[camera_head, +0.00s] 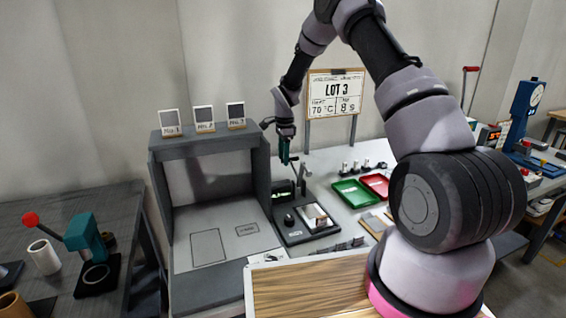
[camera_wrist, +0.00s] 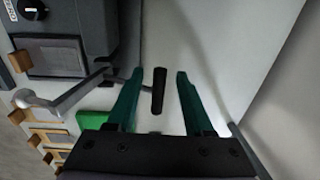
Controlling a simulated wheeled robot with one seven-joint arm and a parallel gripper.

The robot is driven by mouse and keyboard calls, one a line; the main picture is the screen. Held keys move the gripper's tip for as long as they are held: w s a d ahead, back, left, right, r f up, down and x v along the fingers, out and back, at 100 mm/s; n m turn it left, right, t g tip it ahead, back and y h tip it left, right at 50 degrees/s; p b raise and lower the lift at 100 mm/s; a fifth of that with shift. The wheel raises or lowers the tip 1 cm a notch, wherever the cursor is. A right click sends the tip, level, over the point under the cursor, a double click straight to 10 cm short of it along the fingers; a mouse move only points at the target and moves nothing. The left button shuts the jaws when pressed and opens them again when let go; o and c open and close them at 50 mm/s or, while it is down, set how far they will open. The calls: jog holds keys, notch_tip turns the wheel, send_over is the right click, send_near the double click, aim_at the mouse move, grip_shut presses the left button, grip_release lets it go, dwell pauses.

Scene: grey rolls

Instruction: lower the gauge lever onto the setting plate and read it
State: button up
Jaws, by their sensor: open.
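The gauge (camera_head: 305,232) is a dark-based device on the grey bench, with a small greenish display, a round black knob and a pale block on its base. Its grey metal lever (camera_head: 304,178) stands up beside the display. In the wrist view the lever arm (camera_wrist: 68,100) ends in a black grip (camera_wrist: 158,92), which lies between my teal fingers with a gap on each side. My gripper (camera_wrist: 160,75) is open and not closed on the grip; in the head view it (camera_head: 285,152) hangs above the gauge. I cannot clearly tell which surface is the setting plate.
A grey booth (camera_head: 210,190) with several small cards on top stands left of the gauge. Green (camera_head: 352,193) and red (camera_head: 376,184) trays lie to its right. A sign (camera_head: 336,95) reading LOT 3 stands behind. A teal press (camera_head: 84,240) sits on the left table.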

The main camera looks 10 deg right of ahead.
jog(key=shift+w+f, duration=0.1)
jog(key=shift+f, duration=1.15)
grip_shut()
dwell(0.5)
